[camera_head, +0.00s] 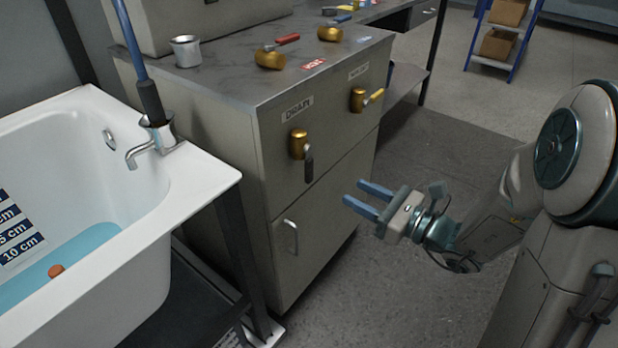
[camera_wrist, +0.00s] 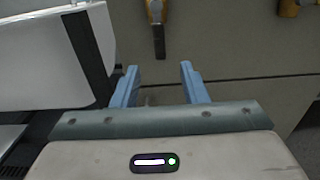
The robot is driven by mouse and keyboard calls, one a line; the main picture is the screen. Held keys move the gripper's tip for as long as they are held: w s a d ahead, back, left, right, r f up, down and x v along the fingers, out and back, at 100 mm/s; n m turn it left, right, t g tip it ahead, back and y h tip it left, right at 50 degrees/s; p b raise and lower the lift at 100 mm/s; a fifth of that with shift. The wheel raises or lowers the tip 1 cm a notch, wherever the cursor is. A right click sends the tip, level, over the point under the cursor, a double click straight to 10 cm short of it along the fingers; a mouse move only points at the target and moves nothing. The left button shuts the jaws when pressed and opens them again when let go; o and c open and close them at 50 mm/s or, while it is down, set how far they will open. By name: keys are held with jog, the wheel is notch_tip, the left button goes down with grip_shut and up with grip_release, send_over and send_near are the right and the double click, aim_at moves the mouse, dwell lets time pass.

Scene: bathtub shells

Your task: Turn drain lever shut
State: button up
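The drain lever (camera_head: 308,165) is a dark handle on a brass valve body (camera_head: 298,144), below a label reading DRAIN (camera_head: 297,108) on the grey cabinet front. The handle hangs straight down. In the wrist view the drain lever (camera_wrist: 159,42) shows at the top, ahead of my fingers and roughly between them. My gripper (camera_head: 361,198) is open and empty, with two blue fingers pointing toward the cabinet. It is in front of the cabinet, to the right of and below the lever, and apart from it. My gripper (camera_wrist: 158,82) also shows spread fingers in the wrist view.
A second brass valve with a yellow handle (camera_head: 374,96) is to the right on the cabinet front. A cabinet door handle (camera_head: 291,237) sticks out below. The white bathtub (camera_head: 190,175) with shallow blue water stands left. Red-handled and other valves sit on the countertop (camera_head: 225,85). The floor (camera_head: 345,300) before the cabinet is clear.

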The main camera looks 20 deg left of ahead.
aim_at(312, 171)
jog(key=b+x, duration=0.2)
jog(key=x, duration=1.1)
jog(key=shift+a+b, duration=0.25)
jog(key=shift+b, duration=0.05)
grip_shut()
